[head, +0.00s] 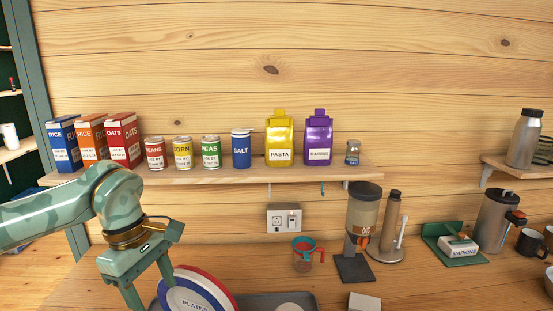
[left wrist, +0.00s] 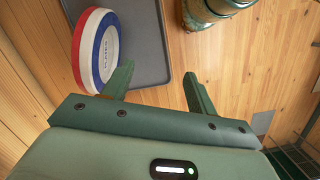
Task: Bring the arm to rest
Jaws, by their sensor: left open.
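My left arm comes in from the left in the head view, and its green gripper (head: 150,284) points down in front of the shelf. In the left wrist view the two fingers of the left gripper (left wrist: 158,85) stand apart with nothing between them. A round stack of plates (head: 192,291) with red, white and blue rims is just right of the gripper in the head view. The plates also show in the left wrist view (left wrist: 97,48), beyond one finger and at the edge of a grey tray (left wrist: 150,40). My right gripper is not in view.
A wall shelf (head: 300,174) holds boxes, cans, a salt tin, a yellow pasta pack (head: 279,140) and a purple pack (head: 318,140). On the counter stand a measuring cup (head: 303,258), a dispenser (head: 361,225), a flask (head: 390,222), a napkin box (head: 460,247) and a kettle (head: 493,220).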

